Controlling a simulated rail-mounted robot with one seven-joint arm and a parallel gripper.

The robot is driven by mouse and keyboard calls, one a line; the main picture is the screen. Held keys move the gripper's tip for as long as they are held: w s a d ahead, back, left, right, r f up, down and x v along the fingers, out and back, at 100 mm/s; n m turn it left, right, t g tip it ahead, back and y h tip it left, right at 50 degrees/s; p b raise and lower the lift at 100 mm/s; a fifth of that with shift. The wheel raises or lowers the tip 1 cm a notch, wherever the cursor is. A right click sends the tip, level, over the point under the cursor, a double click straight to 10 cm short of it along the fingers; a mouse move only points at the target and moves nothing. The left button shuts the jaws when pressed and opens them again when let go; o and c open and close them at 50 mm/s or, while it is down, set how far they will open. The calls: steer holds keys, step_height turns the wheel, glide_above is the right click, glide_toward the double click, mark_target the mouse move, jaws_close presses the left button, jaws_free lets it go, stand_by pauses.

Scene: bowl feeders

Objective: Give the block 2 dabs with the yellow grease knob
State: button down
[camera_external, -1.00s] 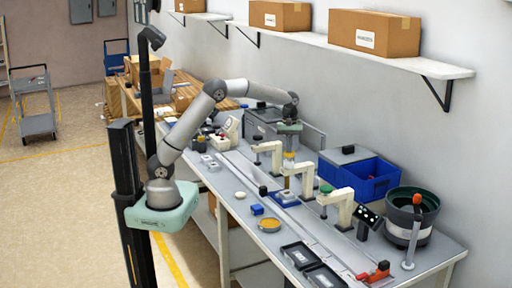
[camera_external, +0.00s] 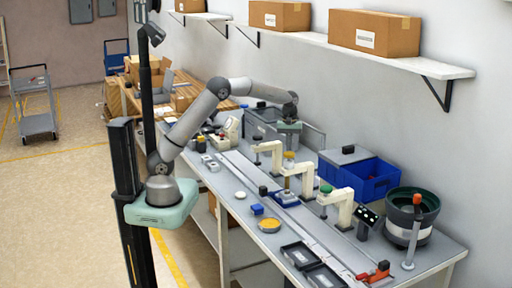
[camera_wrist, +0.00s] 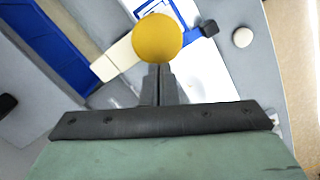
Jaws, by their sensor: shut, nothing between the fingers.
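The yellow grease knob (camera_external: 289,154) tops the middle of several cream press stands along the bench. In the wrist view the knob (camera_wrist: 158,39) is a round yellow disc just beyond my fingertips. My gripper (camera_external: 289,146) hangs pointing down over the knob. Its fingers (camera_wrist: 159,72) are shut together and empty; a small gap to the knob seems to show. A blue holder (camera_external: 285,199) sits on the rail under this stand. A pale piece seems to lie in it, perhaps the block, but it is too small to tell.
A stand with a dark knob (camera_external: 257,163) is to the left and one with a green knob (camera_external: 326,189) to the right. A blue bin (camera_external: 372,187) is behind.

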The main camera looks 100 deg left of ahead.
step_height(320, 180, up, 17)
steer(key=a, duration=0.1)
steer(key=shift+s+a, duration=0.15)
steer(key=shift+a, duration=0.2)
steer(key=shift+r, duration=0.1)
stand_by(0.6)
steer(key=s+d+f+m, duration=0.1)
steer(key=s+d+m, duration=0.15)
steer(key=d, duration=0.55)
steer(key=s+d+f+m, duration=0.1)
steer(key=s+d+m, duration=0.1)
steer(key=d+m, duration=0.35)
steer(key=s+d+f+m, duration=0.2)
steer(key=s+d, duration=0.1)
steer(key=d, duration=0.6)
steer(key=s+d+f+m, duration=0.5)
steer(key=s+d+f, duration=0.1)
steer(key=s, duration=0.3)
steer(key=s+d+f+m+y, duration=0.1)
steer(key=s+d+f+m, duration=0.4)
steer(key=s, duration=0.4)
steer(key=d+f, duration=0.1)
steer(key=d, duration=0.1)
steer(key=shift+s+d+f+t, duration=0.15)
steer(key=shift+d+t, duration=0.15)
steer(key=shift+t, duration=0.1)
